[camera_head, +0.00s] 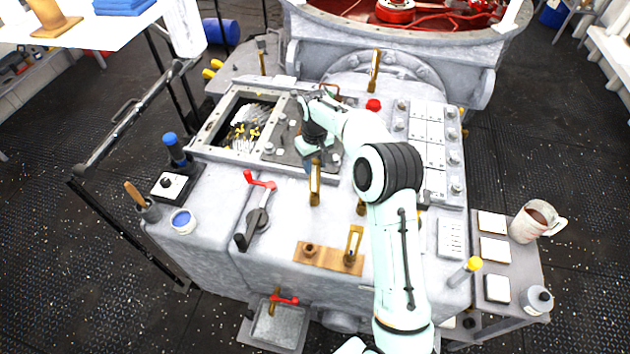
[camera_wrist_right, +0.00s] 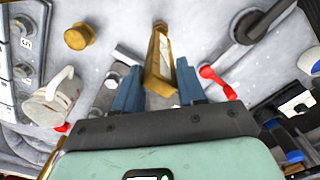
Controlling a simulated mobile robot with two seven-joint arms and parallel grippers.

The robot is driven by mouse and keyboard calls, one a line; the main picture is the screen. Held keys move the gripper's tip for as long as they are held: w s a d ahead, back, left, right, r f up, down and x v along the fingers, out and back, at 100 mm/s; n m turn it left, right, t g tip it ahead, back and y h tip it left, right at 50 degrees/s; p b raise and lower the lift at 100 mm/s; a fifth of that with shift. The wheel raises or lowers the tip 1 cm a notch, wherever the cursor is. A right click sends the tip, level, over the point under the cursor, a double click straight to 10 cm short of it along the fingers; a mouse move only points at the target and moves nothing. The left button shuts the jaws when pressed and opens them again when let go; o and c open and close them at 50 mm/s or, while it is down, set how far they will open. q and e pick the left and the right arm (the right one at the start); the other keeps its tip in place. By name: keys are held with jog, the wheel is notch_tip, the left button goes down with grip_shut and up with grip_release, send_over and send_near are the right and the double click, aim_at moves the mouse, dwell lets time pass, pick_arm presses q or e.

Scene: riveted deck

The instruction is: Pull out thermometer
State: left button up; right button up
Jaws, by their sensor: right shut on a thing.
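A brass-framed thermometer (camera_head: 314,183) with a pale face stands on the grey machine top (camera_head: 215,255) in the head view. It also shows between the blue fingers in the right wrist view (camera_wrist_right: 160,62). My right gripper (camera_wrist_right: 159,88) is shut on this thermometer. In the head view the right gripper (camera_head: 309,164) is partly hidden by its own wrist, just behind the thermometer. I cannot tell whether its lower end is in a socket. Similar brass pieces stand at the back (camera_head: 375,70) and in a wooden block (camera_head: 327,258) at the front. My left gripper is not in view.
A red-handled lever (camera_head: 259,210) stands left of the thermometer. An open hatch (camera_head: 198,142) lies at the back left. A blue-capped bottle (camera_head: 175,150) and a paint pot (camera_head: 183,221) are at the left edge. A mug (camera_head: 535,222) stands on the right side shelf.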

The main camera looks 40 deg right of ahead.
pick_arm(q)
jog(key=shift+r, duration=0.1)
pick_arm(e)
jog(key=shift+r, duration=0.15)
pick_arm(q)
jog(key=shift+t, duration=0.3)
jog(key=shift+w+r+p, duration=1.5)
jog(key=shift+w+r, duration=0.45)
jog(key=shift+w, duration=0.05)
pick_arm(e)
jog(key=shift+r, duration=3.25)
